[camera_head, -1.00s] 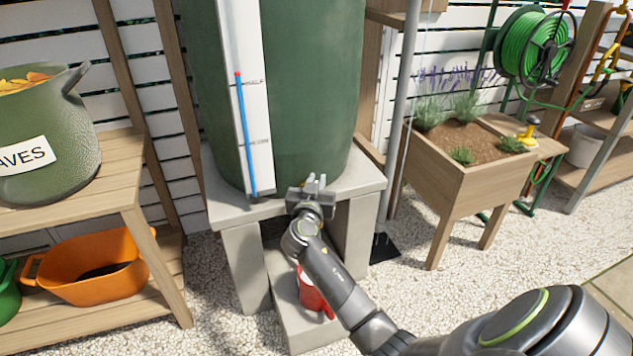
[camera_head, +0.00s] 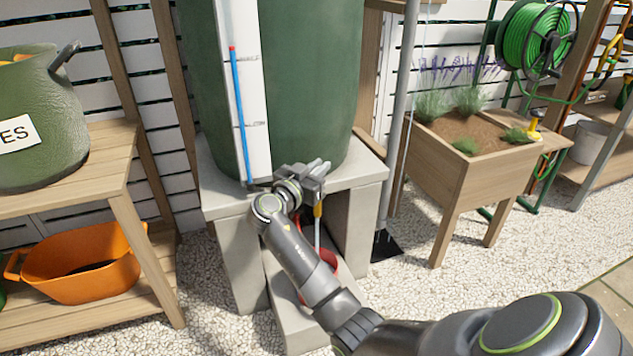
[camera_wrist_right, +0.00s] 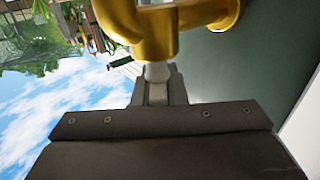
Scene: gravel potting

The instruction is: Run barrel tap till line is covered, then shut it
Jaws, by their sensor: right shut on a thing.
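The green barrel (camera_head: 315,80) stands on a grey block stand (camera_head: 358,185). A brass tap (camera_head: 318,210) shows below my right gripper (camera_head: 317,170), and fills the top of the right wrist view (camera_wrist_right: 150,25). My right gripper is shut on the tap's handle (camera_wrist_right: 156,72). A thin pale stream (camera_head: 317,238) runs down from the tap towards a red container (camera_head: 328,262), mostly hidden behind my right arm. Its inside and any line in it cannot be made out. My left gripper is out of view.
A white gauge board with a blue column (camera_head: 238,100) runs up the barrel. A wooden bench (camera_head: 110,165) with an orange tub (camera_head: 85,262) stands left. A planter (camera_head: 460,180) and grey pipe (camera_head: 402,110) stand right. Gravel lies clear in front.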

